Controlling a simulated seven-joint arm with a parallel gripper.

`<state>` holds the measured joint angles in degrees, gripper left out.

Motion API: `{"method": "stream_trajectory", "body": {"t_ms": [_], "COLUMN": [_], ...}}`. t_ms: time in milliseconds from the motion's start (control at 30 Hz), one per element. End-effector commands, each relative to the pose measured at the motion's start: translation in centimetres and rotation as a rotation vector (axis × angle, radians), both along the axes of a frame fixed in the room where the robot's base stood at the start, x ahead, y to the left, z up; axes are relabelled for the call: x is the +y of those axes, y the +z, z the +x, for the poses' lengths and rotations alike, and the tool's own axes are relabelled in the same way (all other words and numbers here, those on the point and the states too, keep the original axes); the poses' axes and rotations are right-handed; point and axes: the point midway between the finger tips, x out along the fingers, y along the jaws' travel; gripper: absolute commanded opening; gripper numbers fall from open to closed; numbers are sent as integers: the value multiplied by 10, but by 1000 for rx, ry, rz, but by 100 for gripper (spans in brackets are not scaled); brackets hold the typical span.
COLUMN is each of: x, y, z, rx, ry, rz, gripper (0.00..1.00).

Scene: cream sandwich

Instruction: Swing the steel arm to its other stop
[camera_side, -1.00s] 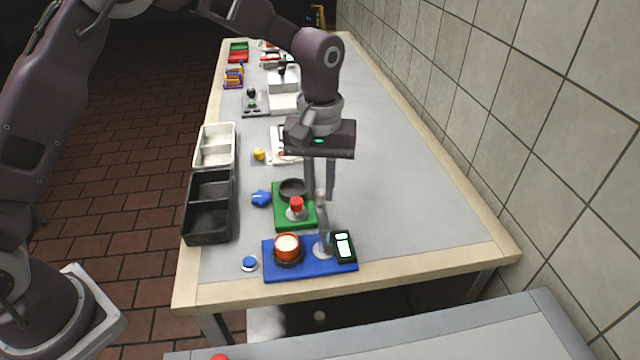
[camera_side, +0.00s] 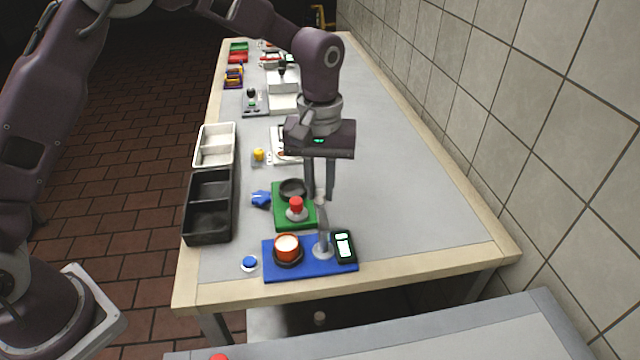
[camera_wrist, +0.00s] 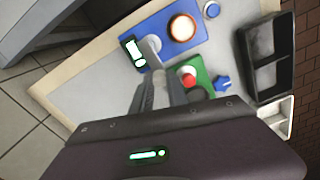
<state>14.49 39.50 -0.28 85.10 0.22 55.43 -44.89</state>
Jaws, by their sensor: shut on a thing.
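The steel arm (camera_side: 322,225) rises from a round foot on the blue base (camera_side: 310,267) near the table's front edge. It leans slightly, with its top end between my fingertips. My gripper (camera_side: 319,196) points down and is shut on that top end. In the wrist view my gripper (camera_wrist: 164,84) shows its two fingers close together, with the steel arm (camera_wrist: 152,48) running from them to the blue base (camera_wrist: 163,24). The fingers partly hide its gripped end.
On the blue base are a glowing red-rimmed round pot (camera_side: 287,246) and a dark display box (camera_side: 343,246). Behind is a green base (camera_side: 282,221) with a red knob (camera_side: 296,204). A black tray (camera_side: 208,208) stands left. The table's right side is clear.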

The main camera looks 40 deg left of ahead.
Motion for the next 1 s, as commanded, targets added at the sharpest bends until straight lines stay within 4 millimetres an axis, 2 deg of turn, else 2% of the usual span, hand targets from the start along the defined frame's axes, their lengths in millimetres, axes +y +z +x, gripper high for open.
{"method": "stream_trajectory", "body": {"t_ms": [467, 1000], "x": [2, 10], "y": [1, 1], "z": [-2, -18], "rx": [-1, -3], "ry": [70, 533], "rz": [0, -2], "gripper": [0, 0]}}
